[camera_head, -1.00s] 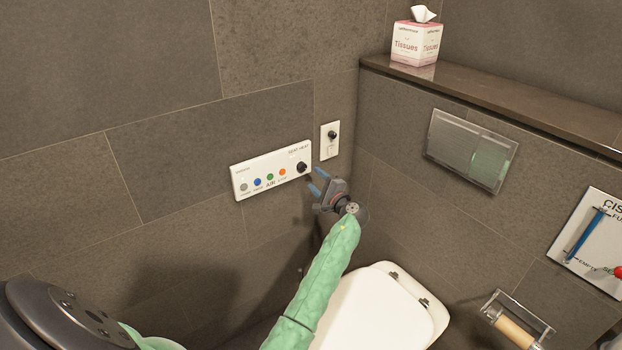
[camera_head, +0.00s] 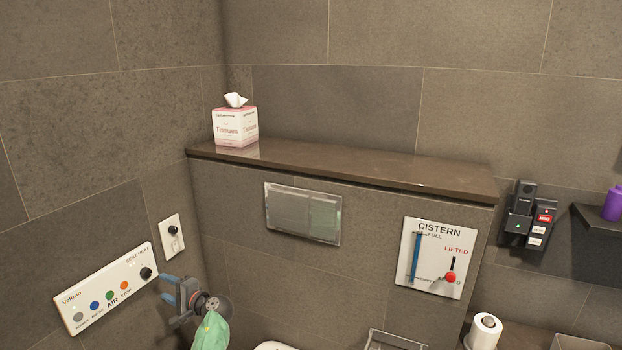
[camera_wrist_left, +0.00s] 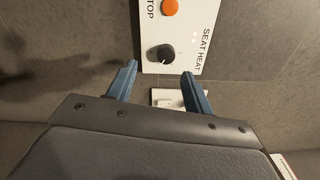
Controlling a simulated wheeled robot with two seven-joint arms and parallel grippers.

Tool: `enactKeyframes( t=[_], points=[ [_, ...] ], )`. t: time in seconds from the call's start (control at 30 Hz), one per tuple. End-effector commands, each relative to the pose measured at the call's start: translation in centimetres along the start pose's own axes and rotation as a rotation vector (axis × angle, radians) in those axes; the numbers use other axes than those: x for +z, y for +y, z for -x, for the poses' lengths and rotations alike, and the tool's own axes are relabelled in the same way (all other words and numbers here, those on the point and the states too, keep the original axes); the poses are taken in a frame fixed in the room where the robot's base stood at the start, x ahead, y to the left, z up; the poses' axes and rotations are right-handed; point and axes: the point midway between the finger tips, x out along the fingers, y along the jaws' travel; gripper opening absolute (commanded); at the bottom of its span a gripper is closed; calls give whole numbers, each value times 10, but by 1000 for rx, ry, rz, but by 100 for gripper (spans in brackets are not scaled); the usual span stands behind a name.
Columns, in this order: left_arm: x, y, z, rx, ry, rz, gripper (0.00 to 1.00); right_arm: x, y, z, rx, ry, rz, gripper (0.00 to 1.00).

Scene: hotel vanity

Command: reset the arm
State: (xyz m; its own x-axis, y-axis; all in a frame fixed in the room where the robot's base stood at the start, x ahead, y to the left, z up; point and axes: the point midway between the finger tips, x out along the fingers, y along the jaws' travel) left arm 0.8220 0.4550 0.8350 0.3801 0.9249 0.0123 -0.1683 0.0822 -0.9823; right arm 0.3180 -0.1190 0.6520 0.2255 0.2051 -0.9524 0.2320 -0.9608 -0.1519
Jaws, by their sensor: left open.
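My left gripper (camera_head: 166,288) has blue fingers spread apart with nothing between them. It is just right of the white control panel (camera_head: 100,300), close to the black seat heat knob (camera_head: 146,273), and I cannot tell from the head view whether they touch. In the left wrist view the open fingers (camera_wrist_left: 158,82) point toward the panel, with the black knob (camera_wrist_left: 160,55) ahead of the gap between them and apart from it. My right gripper is not in view.
A small white wall plate with a black knob (camera_head: 174,231) is above the gripper. A tissue box (camera_head: 234,127) stands on the brown ledge (camera_head: 350,168). A flush plate (camera_head: 303,215), a cistern panel (camera_head: 437,240) and a toilet roll (camera_head: 484,332) are to the right.

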Motion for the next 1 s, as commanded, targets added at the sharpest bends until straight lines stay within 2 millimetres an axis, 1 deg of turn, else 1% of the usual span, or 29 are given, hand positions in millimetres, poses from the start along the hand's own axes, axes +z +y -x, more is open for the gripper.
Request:
enactKeyframes(
  t=[0.03, 0.1, 0.27, 0.37, 0.47, 0.53, 0.57, 0.67, 0.7, 0.77, 0.8, 0.87, 0.9, 0.97, 1.0],
  points=[
    [0, 7, 0, 36, -2, 46, 51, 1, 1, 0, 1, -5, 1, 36],
    [2, 11, 1, 87, -3, 120, 51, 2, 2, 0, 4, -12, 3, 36],
    [5, 11, 10, 216, 7, 304, 51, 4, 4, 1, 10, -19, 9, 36],
    [5, 4, 22, 311, 26, 440, 51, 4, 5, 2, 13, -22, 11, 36],
    [3, -10, 43, 430, 62, 592, 51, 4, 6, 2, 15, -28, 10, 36],
    [2, -18, 63, 525, 97, 693, 51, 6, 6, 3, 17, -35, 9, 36],
    [2, -20, 73, 569, 113, 730, 51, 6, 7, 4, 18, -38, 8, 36],
    [8, -16, 115, 725, 171, 825, 51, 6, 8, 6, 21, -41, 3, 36],
    [12, -12, 134, 790, 193, 850, 51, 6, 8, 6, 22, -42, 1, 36],
    [20, -4, 165, 892, 230, 876, 51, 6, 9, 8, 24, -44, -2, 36],
    [27, 2, 186, 957, 252, 885, 51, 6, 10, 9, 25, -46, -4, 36],
    [39, 11, 215, 1042, 282, 887, 51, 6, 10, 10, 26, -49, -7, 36],
    [47, 18, 234, 1095, 300, 883, 51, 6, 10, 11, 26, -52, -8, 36],
    [60, 27, 259, 1167, 324, 871, 51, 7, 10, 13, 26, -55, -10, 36],
    [69, 34, 276, 1210, 339, 860, 51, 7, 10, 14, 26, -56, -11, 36]
  ],
)
